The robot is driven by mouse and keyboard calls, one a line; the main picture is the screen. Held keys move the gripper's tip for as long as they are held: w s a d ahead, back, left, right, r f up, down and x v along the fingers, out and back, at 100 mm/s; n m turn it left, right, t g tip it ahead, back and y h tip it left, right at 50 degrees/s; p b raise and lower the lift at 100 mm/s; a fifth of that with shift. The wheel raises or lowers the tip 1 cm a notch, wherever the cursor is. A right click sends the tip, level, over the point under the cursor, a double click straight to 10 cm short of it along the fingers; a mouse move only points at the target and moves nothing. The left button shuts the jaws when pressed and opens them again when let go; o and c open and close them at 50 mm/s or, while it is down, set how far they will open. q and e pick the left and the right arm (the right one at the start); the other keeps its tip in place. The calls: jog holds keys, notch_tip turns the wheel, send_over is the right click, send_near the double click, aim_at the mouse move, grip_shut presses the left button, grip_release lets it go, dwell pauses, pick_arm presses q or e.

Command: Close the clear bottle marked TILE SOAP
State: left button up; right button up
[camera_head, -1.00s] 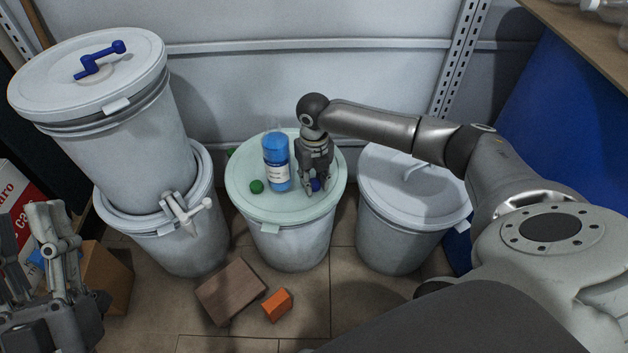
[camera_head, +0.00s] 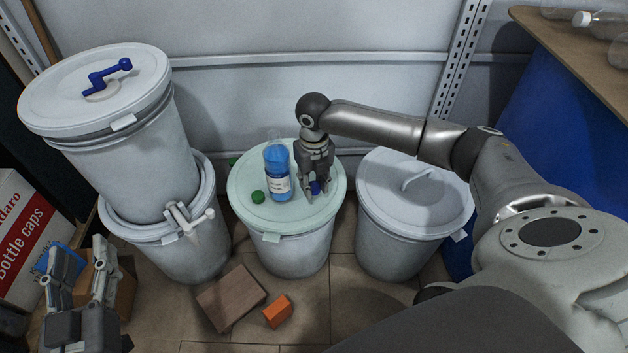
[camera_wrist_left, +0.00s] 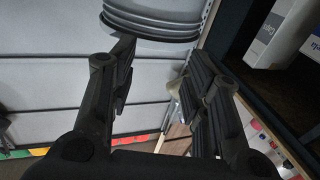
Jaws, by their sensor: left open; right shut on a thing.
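A clear bottle (camera_head: 276,172) with blue liquid and a white label stands upright on the pale green lid of the middle drum (camera_head: 290,226). The label is too small to read, and no cap shows on its neck. A green cap (camera_head: 258,197) lies on the lid to the left of the bottle. My right gripper (camera_head: 315,190) points down just right of the bottle and is shut on a small blue cap (camera_head: 316,187) at the lid. My left gripper (camera_head: 80,262) is open and empty at the lower left, far from the bottle; its spread fingers show in the left wrist view (camera_wrist_left: 155,95).
Stacked drums (camera_head: 130,140) with a blue crank and a tap stand at the left. Another lidded drum (camera_head: 410,200) stands at the right. A brown block (camera_head: 232,297) and an orange block (camera_head: 278,311) lie on the floor. A bottle caps box (camera_head: 25,240) is at far left.

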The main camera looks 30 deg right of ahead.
pick_arm(q)
jog(key=s+a+f+g+y+p, duration=0.1)
jog(key=s+a+f+g, duration=0.1)
jog(key=f+g, duration=0.3)
jog(key=s+a+f+g+y+p, duration=0.1)
jog(key=s+f+g+p, duration=0.15)
jog(key=f, duration=0.35)
jog(key=s+a+f+g+y+p, duration=0.1)
jog(key=s+a+f+g, duration=0.1)
jog(key=s, duration=0.4)
jog(key=s+a+f+g+y, duration=0.1)
jog(key=s+a+f+g, duration=0.1)
jog(key=s+f+g, duration=0.2)
jog(key=shift+s+f+n+g+p, duration=0.25)
jog(key=shift+s+n+g+p, duration=0.25)
jog(key=shift+s, duration=0.75)
pick_arm(e)
jog(key=s+a+r, duration=0.7)
jog(key=s+r, duration=0.1)
jog(key=s, duration=0.2)
jog(key=shift+s, duration=0.25)
jog(key=shift+w+a+r, duration=0.1)
jog(key=shift+r, duration=0.05)
